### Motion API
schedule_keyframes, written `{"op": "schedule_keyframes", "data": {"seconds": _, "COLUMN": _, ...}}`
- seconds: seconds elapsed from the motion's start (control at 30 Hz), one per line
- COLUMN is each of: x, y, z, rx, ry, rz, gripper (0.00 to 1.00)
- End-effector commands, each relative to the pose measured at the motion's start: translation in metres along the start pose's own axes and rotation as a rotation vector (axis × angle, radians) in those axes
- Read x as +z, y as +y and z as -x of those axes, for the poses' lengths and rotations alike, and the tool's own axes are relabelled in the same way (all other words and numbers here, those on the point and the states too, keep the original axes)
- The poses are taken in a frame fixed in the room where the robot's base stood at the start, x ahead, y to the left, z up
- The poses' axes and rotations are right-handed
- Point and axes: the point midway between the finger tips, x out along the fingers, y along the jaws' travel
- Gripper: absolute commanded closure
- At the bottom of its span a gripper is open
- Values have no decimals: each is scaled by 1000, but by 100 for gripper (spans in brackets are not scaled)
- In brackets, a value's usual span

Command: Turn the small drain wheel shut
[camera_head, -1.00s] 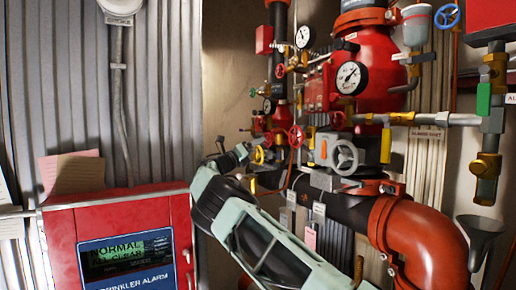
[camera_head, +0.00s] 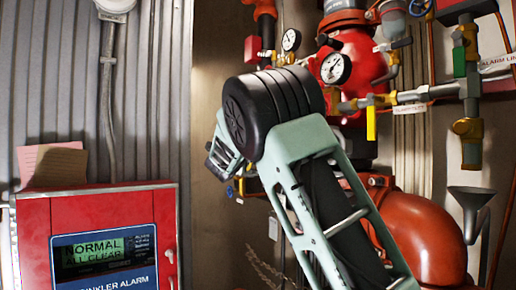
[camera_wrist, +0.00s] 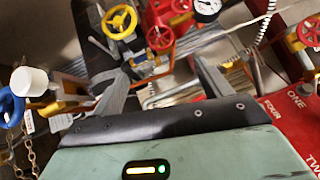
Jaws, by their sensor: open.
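Several small handwheels show, and none carries a label I can read as the drain, so I cannot tell which is the drain wheel. In the wrist view a yellow wheel (camera_wrist: 119,22) is at the top, beyond my left finger. A red wheel (camera_wrist: 161,38) sits right of it, beyond the gap between the fingers. Another red wheel (camera_wrist: 310,32) is at the right edge, and a blue wheel (camera_wrist: 10,107) is at the left edge. My gripper (camera_wrist: 162,70) is open, with nothing seen between its fingers.
A red sprinkler alarm panel (camera_head: 95,215) stands at left in the head view. Pressure gauges (camera_head: 336,68), yellow-fitted pipes and a grey funnel (camera_head: 472,200) crowd the right. A large orange pipe elbow (camera_head: 425,235) lies behind my arm. A coiled cord (camera_wrist: 266,22) hangs near the right finger.

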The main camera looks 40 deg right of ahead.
Motion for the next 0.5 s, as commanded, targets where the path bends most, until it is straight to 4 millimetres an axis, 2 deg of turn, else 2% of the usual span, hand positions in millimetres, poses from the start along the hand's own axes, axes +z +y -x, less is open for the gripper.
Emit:
{"op": "schedule_keyframes", "data": {"seconds": 0.17, "x": -1, "y": -4, "z": -30, "rx": -2, "ry": 6, "rz": 3, "gripper": 23}}
{"op": "schedule_keyframes", "data": {"seconds": 0.5, "x": -1, "y": -6, "z": -102, "rx": -3, "ry": 6, "rz": 2, "gripper": 23}}
